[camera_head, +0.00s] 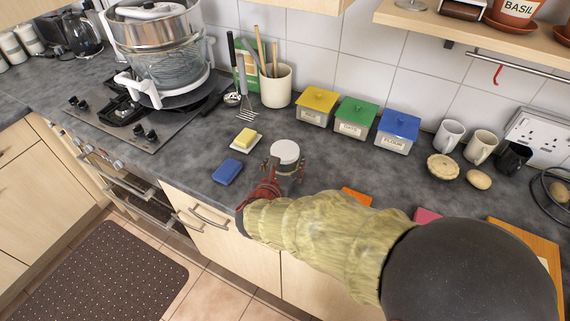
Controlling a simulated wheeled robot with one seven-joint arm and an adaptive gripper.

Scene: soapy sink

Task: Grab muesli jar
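A jar with a round white lid (285,151) is on the grey counter near its front edge, likely the muesli jar; no label shows. My gripper (284,167) comes from the front, with a finger at each side of the jar just below the lid. The jar's lower body is mostly hidden by my gripper. I cannot tell whether the fingers press on the jar or whether it touches the counter.
A butter dish (245,140) and a blue sponge (227,172) lie left of the jar. Behind are a utensil pot (276,88) and yellow (317,105), green (355,117) and blue (398,130) canisters. A pie (443,167) and mugs stand right. A steamer (165,60) is on the hob.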

